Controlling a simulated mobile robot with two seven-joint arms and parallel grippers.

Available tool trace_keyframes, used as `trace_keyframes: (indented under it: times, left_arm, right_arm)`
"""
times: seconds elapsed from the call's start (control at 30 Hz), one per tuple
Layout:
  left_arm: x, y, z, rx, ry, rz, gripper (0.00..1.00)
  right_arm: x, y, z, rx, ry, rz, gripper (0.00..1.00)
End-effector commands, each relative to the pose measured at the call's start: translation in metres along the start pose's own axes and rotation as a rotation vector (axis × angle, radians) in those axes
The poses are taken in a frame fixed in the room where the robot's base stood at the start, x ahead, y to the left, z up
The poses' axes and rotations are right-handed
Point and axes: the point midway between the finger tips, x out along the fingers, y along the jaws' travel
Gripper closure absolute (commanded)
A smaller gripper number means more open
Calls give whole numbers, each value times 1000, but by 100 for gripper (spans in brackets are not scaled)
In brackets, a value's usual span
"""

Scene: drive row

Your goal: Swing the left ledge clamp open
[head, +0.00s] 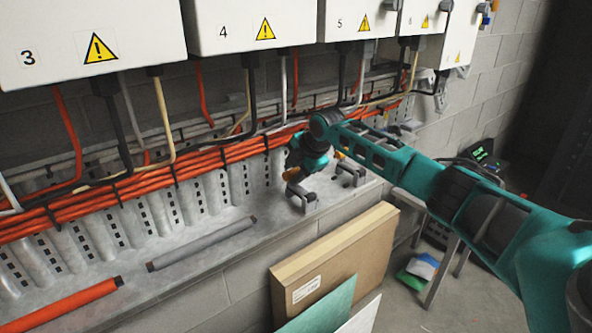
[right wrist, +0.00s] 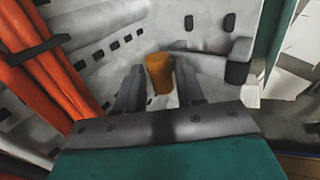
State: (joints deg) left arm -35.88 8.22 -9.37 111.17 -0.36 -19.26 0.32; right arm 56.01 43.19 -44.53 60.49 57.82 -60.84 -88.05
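The left ledge clamp (head: 303,197) is a small dark grey bracket on the ledge, with an orange handle (head: 291,174) at its upper left. My right gripper (head: 297,167) reaches down over this clamp from above and partly hides it. In the right wrist view the orange handle (right wrist: 160,74) shows between my two grey fingers, with a gap on each side; the fingers look open. I cannot tell how deep the handle sits between them. A second, similar clamp (head: 350,173) stands to the right. My left gripper is in no view.
Orange cables (head: 220,155) run along the wall behind the ledge (head: 195,258), under numbered boxes (head: 250,25). A grey tube (head: 202,244) and an orange tube (head: 62,304) lie on the ledge. A cardboard box (head: 335,262) leans against its front.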

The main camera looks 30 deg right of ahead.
Motion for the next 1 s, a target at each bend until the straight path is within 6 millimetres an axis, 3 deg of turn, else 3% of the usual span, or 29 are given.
trace_keyframes:
  times: [0.07, 0.43, 1.0]
  left_arm:
    - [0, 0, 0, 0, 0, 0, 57]
    - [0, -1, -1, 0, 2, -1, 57]
    - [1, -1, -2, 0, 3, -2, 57]
  right_arm:
    - [0, 0, 0, 0, 0, 0, 64]
    - [0, 0, 0, 1, 1, -1, 100]
    - [-1, 0, 0, 1, 1, 27, 100]
